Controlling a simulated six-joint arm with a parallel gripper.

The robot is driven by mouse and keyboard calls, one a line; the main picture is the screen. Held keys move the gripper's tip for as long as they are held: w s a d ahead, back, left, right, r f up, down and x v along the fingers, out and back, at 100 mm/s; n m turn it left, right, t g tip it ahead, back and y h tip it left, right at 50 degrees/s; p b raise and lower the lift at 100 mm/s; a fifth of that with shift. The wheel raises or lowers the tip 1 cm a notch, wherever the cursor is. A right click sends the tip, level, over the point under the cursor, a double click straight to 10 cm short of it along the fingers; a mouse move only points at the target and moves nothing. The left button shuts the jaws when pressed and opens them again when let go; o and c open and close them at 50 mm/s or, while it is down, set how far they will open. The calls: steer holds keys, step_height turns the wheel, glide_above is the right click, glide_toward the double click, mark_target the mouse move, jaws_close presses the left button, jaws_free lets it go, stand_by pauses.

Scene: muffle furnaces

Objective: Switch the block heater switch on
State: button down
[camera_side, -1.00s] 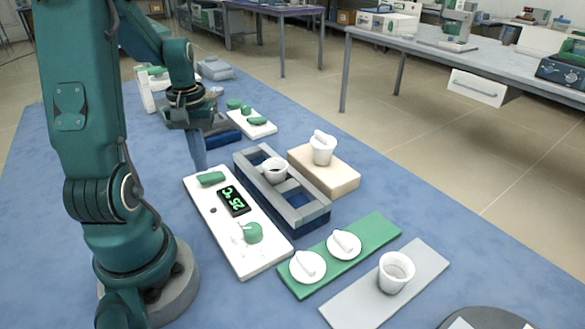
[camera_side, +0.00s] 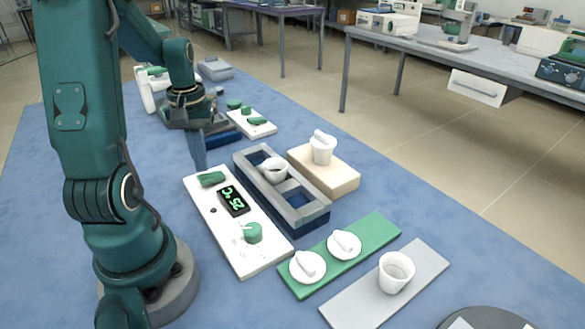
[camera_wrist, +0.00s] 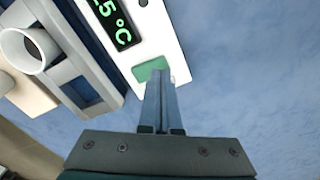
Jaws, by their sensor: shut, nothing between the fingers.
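The block heater's white control panel (camera_side: 238,222) lies on the blue table. Its green rocker switch (camera_side: 211,179) is at the panel's far end, and the display (camera_side: 233,200) reads 25 °C. A green knob (camera_side: 252,233) sits at the near end. My gripper (camera_side: 201,167) is shut and empty, pointing down, with its tips at the far edge of the switch. In the wrist view the tips (camera_wrist: 160,75) overlap the green switch (camera_wrist: 148,70) and partly hide it. They look touching or very close.
The heater block (camera_side: 298,213) beside the panel holds a white crucible (camera_side: 274,170). A lidded crucible (camera_side: 322,151) stands on a tan slab. Two lids (camera_side: 308,266) lie on a green mat (camera_side: 367,238). Another crucible (camera_side: 396,271) stands on a grey plate. Another panel (camera_side: 254,130) lies behind.

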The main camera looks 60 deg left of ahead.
mark_target(204, 177)
steer(key=shift+f, duration=1)
stand_by(0.6)
steer(key=shift+r, duration=3.55)
steer(key=w+d+r+m+t+y, duration=0.1)
steer(key=w+d+r+m, duration=0.15)
steer(key=d, duration=0.35)
steer(key=w+d+r+m+t, duration=0.2)
steer(key=d+r+m, duration=0.15)
steer(key=d, duration=0.25)
steer(key=s+d+m+t, duration=0.1)
steer(key=s+d+m, duration=0.1)
steer(key=d, duration=0.3)
steer(key=s+d+f+m+t+h, duration=0.1)
steer(key=s+d+m, duration=0.2)
steer(key=d+m, duration=0.1)
steer(key=shift+d+f+t, duration=0.15)
steer(key=shift+d+t, duration=0.15)
steer(key=shift+d, duration=0.05)
